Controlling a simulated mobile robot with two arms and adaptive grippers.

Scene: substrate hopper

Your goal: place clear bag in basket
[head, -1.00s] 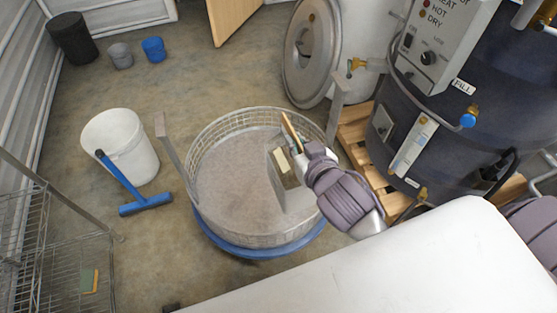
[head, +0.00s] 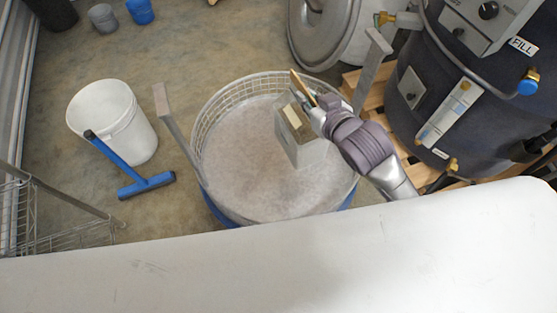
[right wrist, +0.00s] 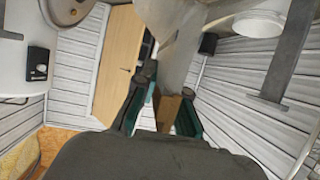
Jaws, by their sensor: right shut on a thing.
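The round wire basket (head: 213,118) stands on the floor on a blue base, with a pale grey surface inside it and two upright metal arms. My right gripper (head: 308,108) reaches over its right side, shut on the clear bag (head: 303,153). The bag looks translucent grey with a tan top and hangs within the basket's outline; I cannot tell whether it touches the bottom. In the right wrist view, the green-padded fingers of my right gripper (right wrist: 168,112) close around a brown part, with the translucent bag (right wrist: 178,65) beyond. My left gripper is not in view.
A white bucket (head: 113,122) and a blue squeegee (head: 148,185) are left of the basket. A dark steam drum (head: 440,90) on a wooden pallet and a large grey lid (head: 318,35) stand right and behind. A white surface (head: 300,260) fills the foreground. A wire rack (head: 60,235) is at left.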

